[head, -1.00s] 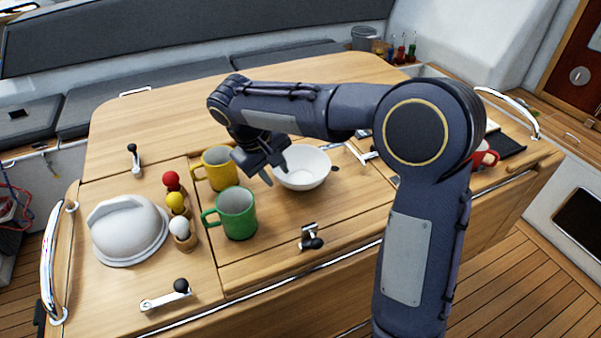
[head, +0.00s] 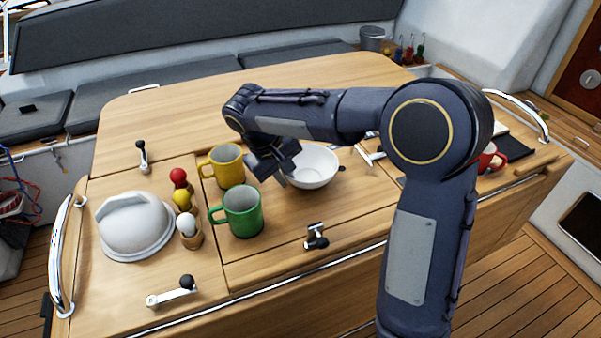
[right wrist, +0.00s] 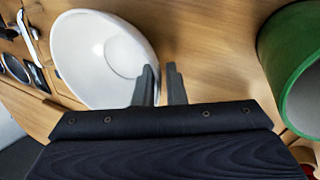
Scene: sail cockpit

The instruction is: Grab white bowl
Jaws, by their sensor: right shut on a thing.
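The white bowl (head: 315,170) stands upright on the wooden table, right of the yellow mug and the green mug. My right gripper (head: 283,180) is at the bowl's left side and shut on its rim. In the right wrist view the white bowl (right wrist: 95,60) fills the upper left, and the two dark fingers of my right gripper (right wrist: 160,85) sit close together across its rim. The gripper hides part of the bowl's left edge in the head view. My left gripper is in neither view.
The green mug (head: 241,212) and yellow mug (head: 225,167) stand close left of the gripper. A metal latch (head: 315,237) is in front of the bowl. A white domed lid (head: 135,225) and coloured balls are farther left. A red mug (head: 490,158) is at right. The table behind is clear.

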